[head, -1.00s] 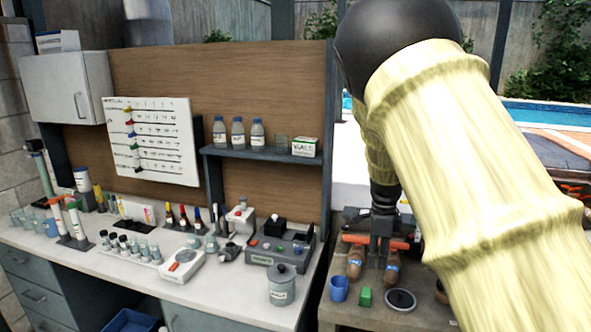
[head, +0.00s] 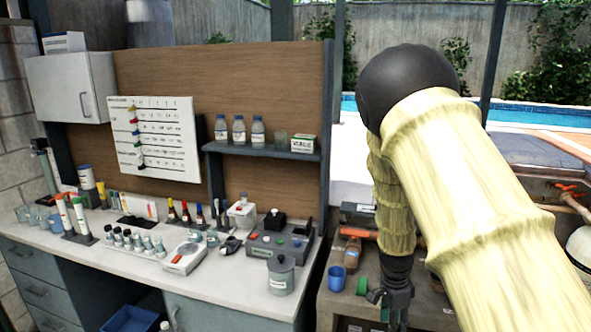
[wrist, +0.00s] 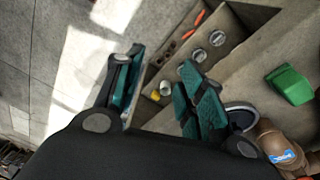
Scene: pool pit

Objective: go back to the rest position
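My gripper (head: 388,300) hangs low at the front of the side bench, right of the white counter, in the head view. In the wrist view my gripper (wrist: 160,95) shows its two dark fingers with green pads spread apart, with nothing between them. Past the fingers are the edge of the bench and the floor. My arm fills much of the right side of the head view and hides part of the bench.
A blue cup (head: 336,278) and a green item (head: 362,286) stand on the bench near my gripper. A green block (wrist: 290,84) and a brown fitting with a blue label (wrist: 280,146) show in the wrist view. The white counter (head: 215,290) holds bottles and instruments.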

